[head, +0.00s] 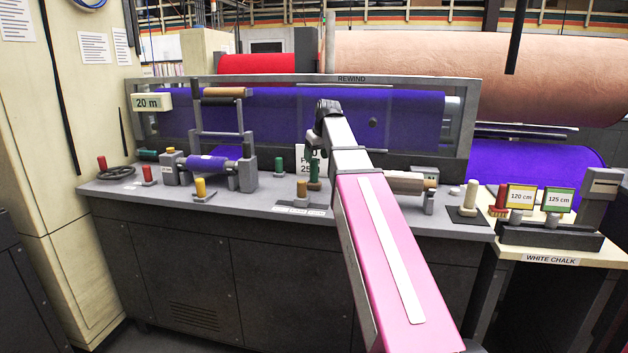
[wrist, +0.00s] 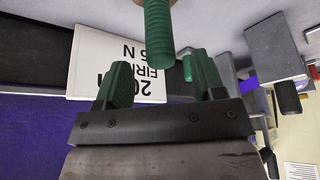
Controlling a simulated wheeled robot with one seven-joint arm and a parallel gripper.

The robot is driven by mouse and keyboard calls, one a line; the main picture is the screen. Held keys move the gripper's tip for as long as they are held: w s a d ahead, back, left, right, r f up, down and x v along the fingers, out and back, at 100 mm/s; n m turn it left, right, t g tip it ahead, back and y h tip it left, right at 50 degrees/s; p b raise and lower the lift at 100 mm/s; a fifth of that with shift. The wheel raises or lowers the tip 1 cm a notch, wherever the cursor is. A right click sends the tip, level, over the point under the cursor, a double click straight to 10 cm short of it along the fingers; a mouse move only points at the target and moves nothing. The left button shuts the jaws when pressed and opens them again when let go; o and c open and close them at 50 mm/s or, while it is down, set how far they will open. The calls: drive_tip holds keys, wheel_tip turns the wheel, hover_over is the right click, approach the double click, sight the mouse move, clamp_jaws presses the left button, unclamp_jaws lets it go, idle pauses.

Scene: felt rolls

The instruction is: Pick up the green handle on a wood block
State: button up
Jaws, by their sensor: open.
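A ribbed green handle (wrist: 158,32) hangs in from the top of the upside-down wrist view, its free end close to the gap between my fingertips; its base is cut off. In the head view a green upright (head: 314,174) below my arm's end seems to be this handle, partly hidden; I cannot make out its wood block. My gripper (wrist: 162,72) is open and empty, with green fingers on either side of the handle's line. I cannot tell whether the handle's end is between the fingers.
A white sign (wrist: 92,68) is close behind. A brown roll (head: 405,183) lies to the right on the grey counter (head: 120,190).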

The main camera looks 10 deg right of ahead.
sight(314, 159)
drive_tip(key=x, duration=0.4)
clamp_jaws()
drive_tip(key=shift+r, duration=0.5)
wheel_tip(314, 159, up, 3)
drive_tip(key=shift+a+r, duration=0.1)
drive_tip(key=shift+r, duration=0.15)
drive_tip(key=s+a+r, duration=0.5)
drive_tip(key=a+r, duration=0.1)
drive_tip(key=a, duration=0.4)
drive_tip(key=shift+s+r, duration=0.25)
drive_tip(key=shift+s, duration=0.15)
